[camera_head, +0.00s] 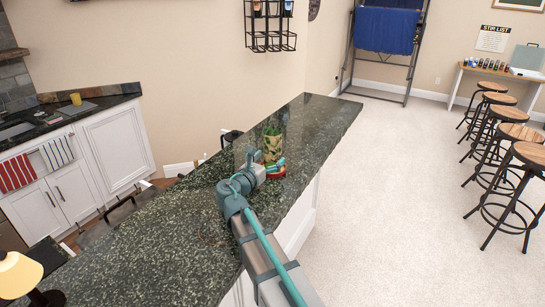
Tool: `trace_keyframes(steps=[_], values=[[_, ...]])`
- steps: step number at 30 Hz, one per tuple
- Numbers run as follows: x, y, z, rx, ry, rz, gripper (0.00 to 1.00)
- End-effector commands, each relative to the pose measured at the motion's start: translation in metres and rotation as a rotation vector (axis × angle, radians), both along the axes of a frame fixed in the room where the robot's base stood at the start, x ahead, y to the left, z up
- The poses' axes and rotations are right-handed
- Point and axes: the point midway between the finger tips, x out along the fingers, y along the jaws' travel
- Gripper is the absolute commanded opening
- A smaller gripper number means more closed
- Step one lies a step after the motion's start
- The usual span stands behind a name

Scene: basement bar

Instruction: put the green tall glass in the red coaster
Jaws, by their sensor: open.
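The green tall glass (272,142), with a leafy pattern, stands upright on the dark green stone counter (190,240), toward its far end. My gripper (273,167) is open, low over the counter, just in front of the glass in this view. The red coaster (278,175) shows only as a red edge beside and below my gripper, which hides much of it. The base of the glass is hidden by my gripper, so I cannot tell whether the glass touches the coaster.
A clear glass-like object (250,154) seems to stand just left of my gripper. A lamp (18,275) is at the lower left. The counter's far end and near left stretch are mostly clear. Wooden stools (513,133) stand on the floor at right.

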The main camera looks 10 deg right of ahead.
Motion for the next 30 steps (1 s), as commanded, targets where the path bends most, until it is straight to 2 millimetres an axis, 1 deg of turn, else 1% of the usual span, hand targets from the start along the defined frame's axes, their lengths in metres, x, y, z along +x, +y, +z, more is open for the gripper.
trace_keyframes(steps=[1,6,12,15,20,30], values=[[-0.01,0.006,0.001,0.0,0.0,0.002,0.83],[-0.035,0.03,0.001,-0.001,0.001,0.003,0.83],[-0.059,0.052,0.001,0.0,0.0,0.002,0.83],[-0.067,0.059,0.001,0.0,0.0,0.001,0.83],[-0.072,0.064,0.0,0.001,-0.001,0.0,0.83],[-0.072,0.065,0.0,0.001,-0.001,-0.001,0.83]])
